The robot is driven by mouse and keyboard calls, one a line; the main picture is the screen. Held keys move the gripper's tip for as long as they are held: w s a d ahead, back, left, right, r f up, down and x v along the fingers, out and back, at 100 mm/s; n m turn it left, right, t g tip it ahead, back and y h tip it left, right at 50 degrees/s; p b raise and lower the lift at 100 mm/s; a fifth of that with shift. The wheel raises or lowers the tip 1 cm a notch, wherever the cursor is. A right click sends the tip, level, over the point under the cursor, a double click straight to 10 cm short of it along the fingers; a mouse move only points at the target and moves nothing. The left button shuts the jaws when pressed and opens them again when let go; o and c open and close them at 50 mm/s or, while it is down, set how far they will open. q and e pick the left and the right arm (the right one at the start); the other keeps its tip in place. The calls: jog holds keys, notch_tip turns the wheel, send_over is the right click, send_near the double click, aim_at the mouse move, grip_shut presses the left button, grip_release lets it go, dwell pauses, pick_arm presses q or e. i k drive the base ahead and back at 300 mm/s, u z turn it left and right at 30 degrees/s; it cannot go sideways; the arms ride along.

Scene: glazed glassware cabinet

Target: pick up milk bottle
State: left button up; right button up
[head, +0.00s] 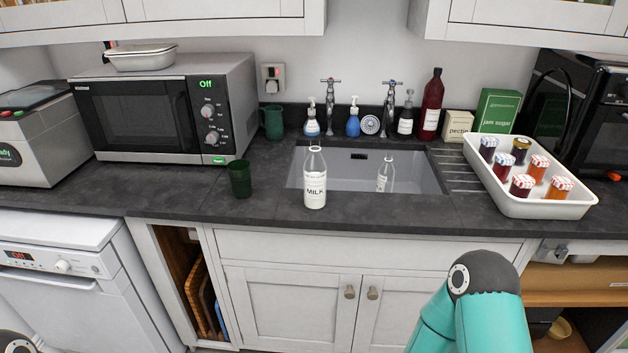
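A milk bottle (315,185) stands upright on the dark worktop at the front edge of the sink. It is clear glass, with a white lower part and a label reading MILK. A second, smaller clear bottle (385,175) with a white label shows to its right, at the sink; I cannot tell whether it stands inside the basin. Neither of my grippers is in view. A teal link of my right arm shows at the bottom right, well below and apart from the bottles.
A dark green cup (240,178) stands left of the milk bottle. The sink (416,172) with two taps is behind it. A white tray (545,208) of several jam jars is at the right, and a microwave (165,108) at the left. Bare worktop lies left of the cup.

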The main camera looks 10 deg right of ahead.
aim_at(315, 167)
jog(key=z, duration=0.55)
jog(key=k, duration=1.3)
jog(key=z, duration=0.2)
jog(key=i, duration=0.7)
jog(key=u, duration=0.7)
jog(key=i, duration=1.45)
jog(key=z, duration=0.7)
